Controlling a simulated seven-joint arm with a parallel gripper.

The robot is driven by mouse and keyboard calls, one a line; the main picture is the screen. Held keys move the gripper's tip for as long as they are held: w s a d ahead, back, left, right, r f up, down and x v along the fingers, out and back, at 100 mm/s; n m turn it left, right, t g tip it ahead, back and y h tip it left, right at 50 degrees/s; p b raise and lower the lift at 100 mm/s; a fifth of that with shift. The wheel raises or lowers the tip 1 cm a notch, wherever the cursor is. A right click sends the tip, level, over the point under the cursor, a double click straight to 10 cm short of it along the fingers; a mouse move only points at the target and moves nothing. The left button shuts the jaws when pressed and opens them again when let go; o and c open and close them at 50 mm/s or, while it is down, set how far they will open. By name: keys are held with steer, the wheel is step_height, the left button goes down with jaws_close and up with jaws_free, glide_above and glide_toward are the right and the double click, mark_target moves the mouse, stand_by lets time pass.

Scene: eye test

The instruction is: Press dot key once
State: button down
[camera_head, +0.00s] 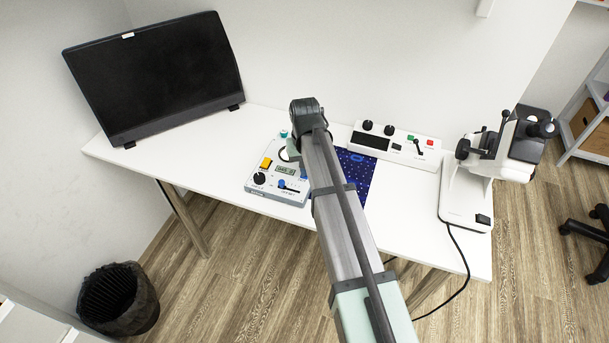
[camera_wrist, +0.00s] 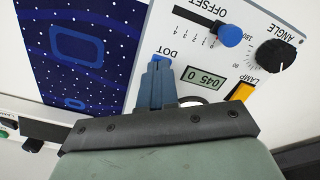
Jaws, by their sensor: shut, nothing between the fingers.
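The dot key (camera_wrist: 161,58) is a small blue key beside the DOT label on a light grey control box (camera_wrist: 285,85). My gripper (camera_wrist: 157,70) is shut and empty, with its fingertips right at the dot key in the wrist view. The fingers cover part of the key, and I cannot tell whether they touch it.
The box also carries a yellow lamp key (camera_wrist: 243,90), a blue offset slider (camera_wrist: 230,35), a black angle knob (camera_wrist: 274,54) and a display (camera_wrist: 205,83) reading 045 0. A dark blue patterned sheet (camera_wrist: 105,25) lies alongside. A monitor (camera_head: 155,75), a white switch box (camera_head: 428,152) and a microscope (camera_head: 465,195) stand around.

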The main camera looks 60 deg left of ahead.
steer(key=shift+f, duration=0.25)
steer(key=shift+r, duration=0.15)
step_height(320, 180, up, 8)
stand_by(1.2)
steer(key=shift+r, duration=0.95)
stand_by(5.1)
